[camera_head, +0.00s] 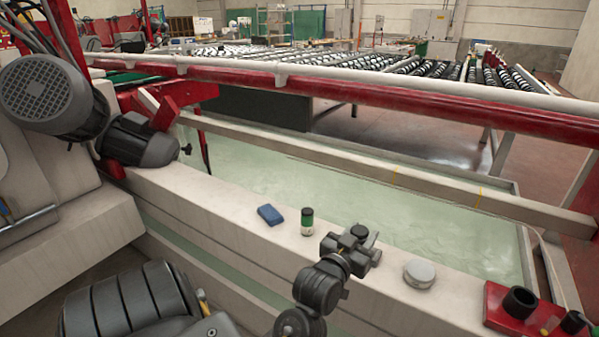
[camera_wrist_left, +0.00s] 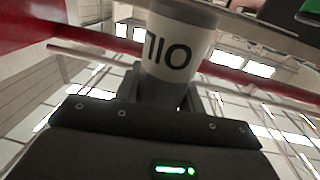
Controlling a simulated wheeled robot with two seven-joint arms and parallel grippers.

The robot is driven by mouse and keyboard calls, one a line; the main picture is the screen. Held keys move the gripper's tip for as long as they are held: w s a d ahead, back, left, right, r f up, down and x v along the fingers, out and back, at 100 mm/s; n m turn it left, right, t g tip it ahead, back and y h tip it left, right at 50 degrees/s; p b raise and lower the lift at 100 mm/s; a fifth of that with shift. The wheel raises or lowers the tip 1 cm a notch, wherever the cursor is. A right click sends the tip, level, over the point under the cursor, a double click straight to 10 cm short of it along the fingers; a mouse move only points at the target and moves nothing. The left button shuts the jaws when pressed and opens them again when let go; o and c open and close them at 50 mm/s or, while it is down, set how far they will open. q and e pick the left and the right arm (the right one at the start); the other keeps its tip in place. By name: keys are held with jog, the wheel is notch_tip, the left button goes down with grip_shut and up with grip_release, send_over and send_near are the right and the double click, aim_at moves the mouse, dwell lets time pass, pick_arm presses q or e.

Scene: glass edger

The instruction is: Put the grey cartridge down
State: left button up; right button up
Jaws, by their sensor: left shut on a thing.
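My left gripper (camera_head: 352,248) is over the pale ledge (camera_head: 250,240), between a green cylinder and a round light tin. It is shut on the grey cartridge (camera_wrist_left: 180,45), which carries a white band with dark digits in the left wrist view. In the head view only the dark round top of the cartridge (camera_head: 360,230) shows; the gripper hides most of its body. I cannot tell whether its base touches the ledge. My right gripper is not in view.
On the ledge are a blue block (camera_head: 270,214), the green cylinder with a dark top (camera_head: 307,222) and the round tin (camera_head: 419,273). A red holder (camera_head: 500,303) with black cups stands at the right end. A greenish water trough (camera_head: 300,180) lies behind the ledge.

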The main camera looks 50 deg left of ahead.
pick_arm(q)
jog(key=shift+a+f, duration=0.2)
jog(key=shift+a, duration=0.1)
jog(key=shift+w+a+f, duration=0.1)
jog(key=shift+w+a, duration=0.1)
jog(key=shift+w, duration=0.05)
jog(key=w+a+f+b, duration=0.1)
jog(key=w+a+f, duration=0.1)
jog(key=a+f, duration=0.1)
jog(key=w+a+f, duration=0.3)
jog(key=a+f, duration=0.1)
jog(key=f, duration=0.1)
jog(key=w+a+f+b, duration=0.1)
jog(key=w+a+f, duration=0.2)
jog(key=a+f, duration=0.1)
jog(key=shift+f+b, duration=0.35)
jog(key=shift+d, duration=0.1)
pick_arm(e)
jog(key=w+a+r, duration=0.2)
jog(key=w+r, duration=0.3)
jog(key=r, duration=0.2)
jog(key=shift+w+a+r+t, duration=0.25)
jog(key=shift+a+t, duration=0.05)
pick_arm(q)
jog(key=shift+f, duration=0.1)
